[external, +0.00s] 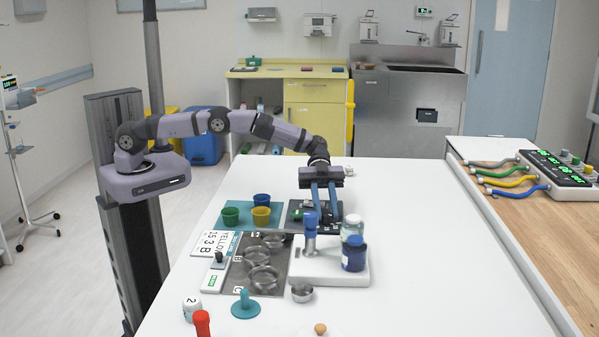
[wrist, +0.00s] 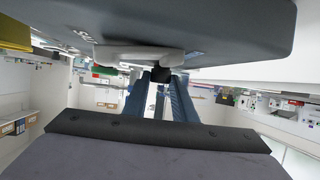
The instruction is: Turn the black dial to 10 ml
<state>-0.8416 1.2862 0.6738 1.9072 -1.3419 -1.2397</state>
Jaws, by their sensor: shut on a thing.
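My gripper (external: 325,213) reaches down with its blue fingers over a dark grey panel (external: 294,222) on the white table. In the wrist view the two blue fingers (wrist: 162,84) close around a small black piece, which I take to be the black dial (wrist: 158,72). It sits by a whitish part (wrist: 125,53) under a large grey surface (wrist: 210,22) with small markings. I cannot read the dial's setting. In the external view the dial is hidden by the fingers and the blue-topped post (external: 310,232) in front.
Close in front stands a white stand (external: 330,268) with a clear bottle (external: 352,226) and a blue bottle (external: 353,255).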

